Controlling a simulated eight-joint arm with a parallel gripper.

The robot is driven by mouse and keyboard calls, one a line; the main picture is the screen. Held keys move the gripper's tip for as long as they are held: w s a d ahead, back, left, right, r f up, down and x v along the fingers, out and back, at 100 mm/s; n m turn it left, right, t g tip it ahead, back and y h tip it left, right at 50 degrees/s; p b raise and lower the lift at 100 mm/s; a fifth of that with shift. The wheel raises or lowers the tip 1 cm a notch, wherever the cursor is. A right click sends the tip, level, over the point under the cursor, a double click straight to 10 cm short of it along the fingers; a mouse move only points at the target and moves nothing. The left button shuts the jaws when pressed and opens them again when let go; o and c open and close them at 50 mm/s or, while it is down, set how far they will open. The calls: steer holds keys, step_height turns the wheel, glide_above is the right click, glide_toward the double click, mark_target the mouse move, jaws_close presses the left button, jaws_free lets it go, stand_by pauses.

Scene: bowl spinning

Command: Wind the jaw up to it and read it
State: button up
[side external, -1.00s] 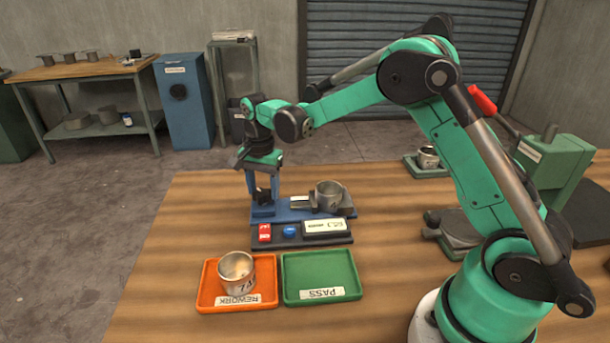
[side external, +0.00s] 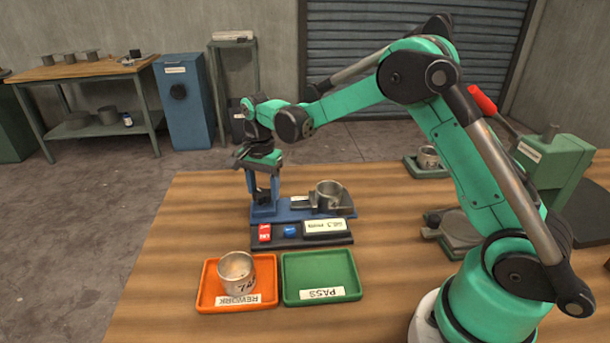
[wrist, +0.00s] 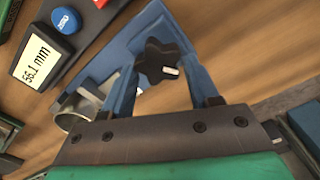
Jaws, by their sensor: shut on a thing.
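A blue measuring fixture (side external: 290,213) stands on the wooden table, with a black star-shaped knob (wrist: 156,58) at its left end. My gripper (side external: 263,186) points down there; in the wrist view its two blue fingers (wrist: 160,68) are shut on the knob, one on each side. A grey metal cup (side external: 328,195) sits at the fixture's right end, and it shows partly in the wrist view (wrist: 66,122). The grey sliding jaw (side external: 303,202) lies close to the cup's left side; I cannot tell whether they touch. The display (wrist: 36,63) reads 56.1 mm.
A blue ZERO button (wrist: 66,20) and a red button (side external: 265,232) sit beside the display. In front are an orange REWORK tray (side external: 207,292) holding another cup (side external: 237,272), and an empty green PASS tray (side external: 320,272). A third cup (side external: 428,157) stands at back right.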

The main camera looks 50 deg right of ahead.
mark_target(264, 191)
steer(key=shift+a, duration=0.1)
stand_by(0.3)
steer(key=o, duration=1.2)
steer(key=shift+o, duration=0.2)
steer(key=shift+r, duration=0.1)
steer(key=shift+r, duration=2.7)
steer(key=shift+s+r, duration=0.2)
steer(key=shift+r, duration=0.05)
steer(key=s+a+r+n+t, duration=0.1)
steer(key=s+a+n+t, duration=0.1)
steer(key=s+n, duration=0.5)
steer(key=s+a+r+n+t, duration=0.2)
steer(key=s+n+t, duration=0.3)
steer(key=s+n, duration=0.2)
steer(key=shift+s+r+n, duration=0.3)
steer(key=shift+s, duration=0.3)
